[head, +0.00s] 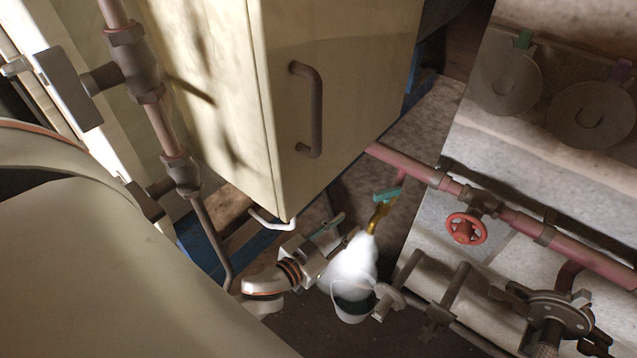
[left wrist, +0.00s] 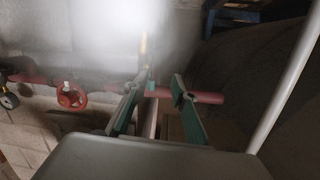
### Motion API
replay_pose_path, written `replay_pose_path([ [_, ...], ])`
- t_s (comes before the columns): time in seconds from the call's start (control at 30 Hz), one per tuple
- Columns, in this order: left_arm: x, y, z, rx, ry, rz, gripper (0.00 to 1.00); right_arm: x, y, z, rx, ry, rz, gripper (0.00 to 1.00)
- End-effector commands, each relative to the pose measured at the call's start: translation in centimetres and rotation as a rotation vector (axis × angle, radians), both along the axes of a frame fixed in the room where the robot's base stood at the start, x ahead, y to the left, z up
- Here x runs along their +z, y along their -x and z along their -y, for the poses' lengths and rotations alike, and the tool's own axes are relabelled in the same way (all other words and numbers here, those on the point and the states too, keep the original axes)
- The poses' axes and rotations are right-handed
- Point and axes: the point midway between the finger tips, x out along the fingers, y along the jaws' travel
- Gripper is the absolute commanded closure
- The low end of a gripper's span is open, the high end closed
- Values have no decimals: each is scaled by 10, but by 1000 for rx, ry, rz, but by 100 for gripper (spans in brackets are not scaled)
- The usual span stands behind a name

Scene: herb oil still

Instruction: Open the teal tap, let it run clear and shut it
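The teal tap (head: 388,195) hangs below a pink pipe, with its brass spout (head: 376,219) pointing down. A thick white plume runs from the spout into a pale bucket (head: 352,308). My left gripper (head: 349,225) is just left of the spout, beside the plume, apart from the tap handle in the head view. In the left wrist view, its two teal-padded fingers (left wrist: 155,90) stand apart with nothing held. My right gripper is in neither view.
A red handwheel (head: 466,229) sits on the pink pipe (head: 520,226) to the right. A cream cabinet (head: 340,100) with a dark handle stands above and left of the tap. Grey pipes and a flange (head: 550,312) fill the lower right.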

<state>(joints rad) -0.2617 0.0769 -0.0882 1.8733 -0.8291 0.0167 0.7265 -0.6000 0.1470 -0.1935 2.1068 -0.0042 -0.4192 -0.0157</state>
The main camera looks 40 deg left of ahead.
Motion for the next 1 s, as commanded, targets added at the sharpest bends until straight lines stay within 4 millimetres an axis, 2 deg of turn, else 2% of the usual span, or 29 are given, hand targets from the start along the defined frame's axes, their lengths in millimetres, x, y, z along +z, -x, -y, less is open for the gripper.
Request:
replay_pose_path([
  [0.33,-32,54,-1,21,-66,-147,74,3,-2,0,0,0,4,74],
  [0.6,-52,93,6,-2,-105,-257,74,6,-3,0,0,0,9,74],
  [0.8,-60,110,10,-20,-121,-305,74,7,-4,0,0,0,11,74],
  [1.0,-63,115,12,-26,-126,-320,74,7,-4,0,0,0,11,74],
])
